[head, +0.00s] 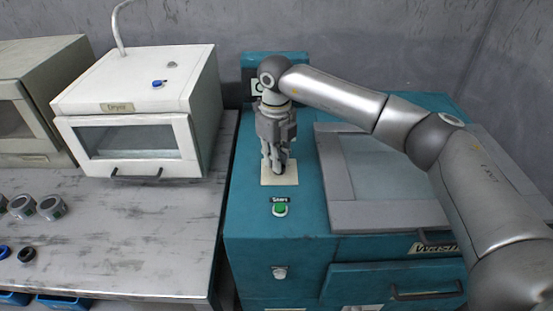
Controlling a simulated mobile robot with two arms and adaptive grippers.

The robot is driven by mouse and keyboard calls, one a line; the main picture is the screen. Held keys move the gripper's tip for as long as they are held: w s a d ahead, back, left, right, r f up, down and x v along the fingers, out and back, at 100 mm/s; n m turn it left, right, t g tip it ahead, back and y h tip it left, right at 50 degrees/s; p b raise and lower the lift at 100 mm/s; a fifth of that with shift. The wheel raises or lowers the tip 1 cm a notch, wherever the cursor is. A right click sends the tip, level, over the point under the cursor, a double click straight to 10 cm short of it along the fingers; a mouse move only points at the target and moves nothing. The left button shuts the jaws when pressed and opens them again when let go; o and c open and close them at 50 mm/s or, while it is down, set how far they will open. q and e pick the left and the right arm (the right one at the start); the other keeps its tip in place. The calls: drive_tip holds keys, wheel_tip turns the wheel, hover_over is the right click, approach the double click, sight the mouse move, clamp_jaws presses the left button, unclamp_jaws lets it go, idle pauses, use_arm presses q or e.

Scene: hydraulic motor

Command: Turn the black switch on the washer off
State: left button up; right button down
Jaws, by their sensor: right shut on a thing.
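The teal washer (290,245) stands right of the middle, with a grey-framed lid on top. My right gripper (275,168) points down over a cream plate (280,180) on the washer's top left part. Its fingers are shut on a small dark thing at the plate, the black switch (280,168). The fingers hide most of the switch, so its position cannot be read. A green start button (280,209) sits on the washer in front of the plate. My left gripper is not in view.
A white dryer (140,60) stands on a grey table (170,230) to the left. Several grey ring parts (50,207) lie at the table's left. My right arm spans over the washer lid (380,165). A grey wall closes the back.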

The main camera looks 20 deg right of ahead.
drive_tip(key=shift+r, duration=0.1)
idle(0.3)
drive_tip(key=c, duration=1.5)
unclamp_jaws()
wheel_tip(320, 180, up, 12)
